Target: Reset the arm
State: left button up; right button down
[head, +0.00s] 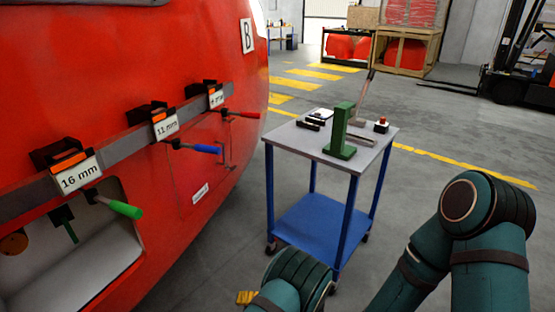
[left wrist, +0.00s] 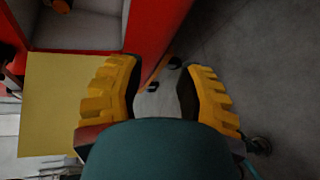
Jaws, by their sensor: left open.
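My left gripper (left wrist: 163,75) shows large in the left wrist view, its two yellow ribbed fingers spread apart with nothing held between them. In the head view only a small yellow part of the left gripper (head: 246,298) shows at the bottom, beside my teal arm link, low near the red nosecone (head: 215,140). In the left wrist view, the red edge of the nosecone (left wrist: 155,30) and its pale recess lie beyond the fingers. My right gripper does not show; a bent teal arm stands at the right of the head view.
Tools with green (head: 125,209), blue (head: 205,149) and red handles hang on a labelled rail on the nosecone. A blue-legged cart (head: 376,150) carries a green stand (head: 340,130). A forklift (head: 520,75) and crates stand behind. Grey floor is free right of the cart.

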pick_arm(q)
jog(key=s+a+f+n+g+h, duration=0.3)
jog(key=s+f+n+g+h, duration=0.35)
jog(key=s+n, duration=0.25)
jog(key=s+d+n+h, duration=0.3)
jog(key=s+n+h, duration=0.45)
jog(key=n, duration=0.35)
notch_tip(320, 180, up, 8)
jog(key=n+t+h, duration=0.4)
jog(key=n+t, duration=0.1)
jog(key=n, duration=1.3)
jog(key=shift+w+a+h, duration=0.25)
jog(key=shift+a+h, duration=0.15)
jog(key=shift+a, duration=0.05)
jog(key=shift+f+t, duration=0.1)
jog(key=shift+t, duration=0.15)
